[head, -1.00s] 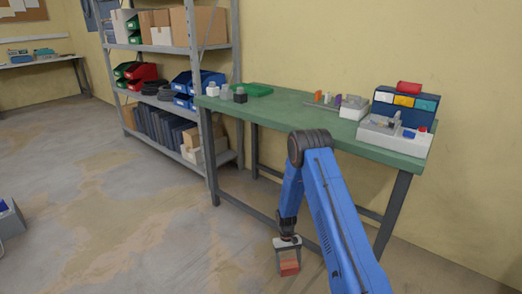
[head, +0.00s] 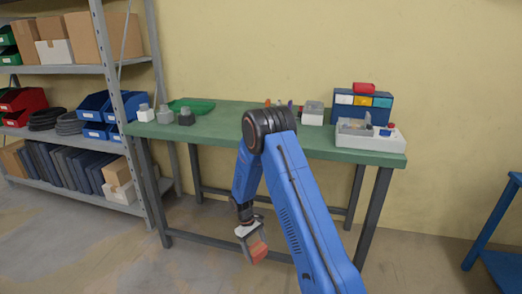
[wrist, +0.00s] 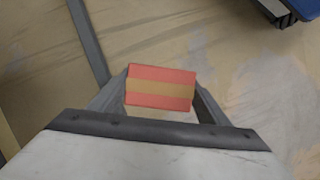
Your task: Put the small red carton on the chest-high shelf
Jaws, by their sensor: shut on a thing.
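The small red carton (wrist: 160,87) has a tan band across it and sits between the two fingers of my gripper (wrist: 158,100) in the wrist view. My gripper is shut on it. In the head view my gripper (head: 250,238) hangs low in front of the green workbench, with the carton (head: 257,251) at its lower end, above the floor. The metal shelf unit (head: 108,70) stands at the left. Its middle shelf (head: 75,138) holds red and blue bins and dark coils; its upper shelf (head: 60,69) holds cardboard boxes.
A blue stand (head: 490,235) is at the far right. The floor at the lower left is clear.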

